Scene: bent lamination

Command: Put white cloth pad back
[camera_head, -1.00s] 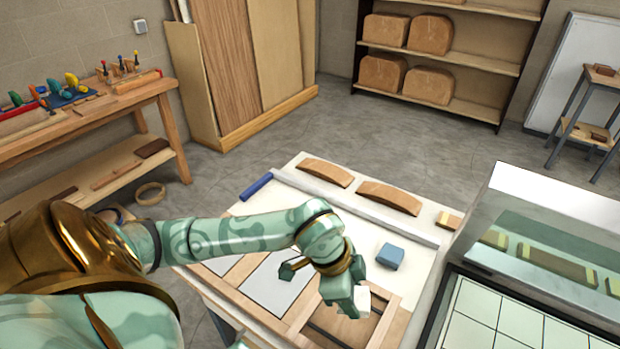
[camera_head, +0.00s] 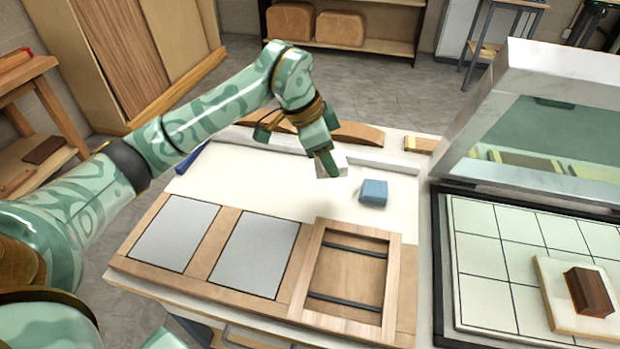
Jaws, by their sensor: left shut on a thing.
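My left gripper (camera_head: 325,167) is shut on the white cloth pad (camera_head: 335,166), a small whitish block. It holds the pad over the white sheet on the table, just left of a blue pad (camera_head: 373,192). Part of the white pad is hidden behind the fingers, and I cannot tell whether it touches the sheet. My right gripper does not show.
A wooden frame with dark bars (camera_head: 345,280) and two grey panels (camera_head: 255,254) lie along the table's front. Curved wooden blocks (camera_head: 357,134) and a pale bar stand behind. At right is an open-lidded press with a tiled bed (camera_head: 490,255), holding a brown block (camera_head: 588,292).

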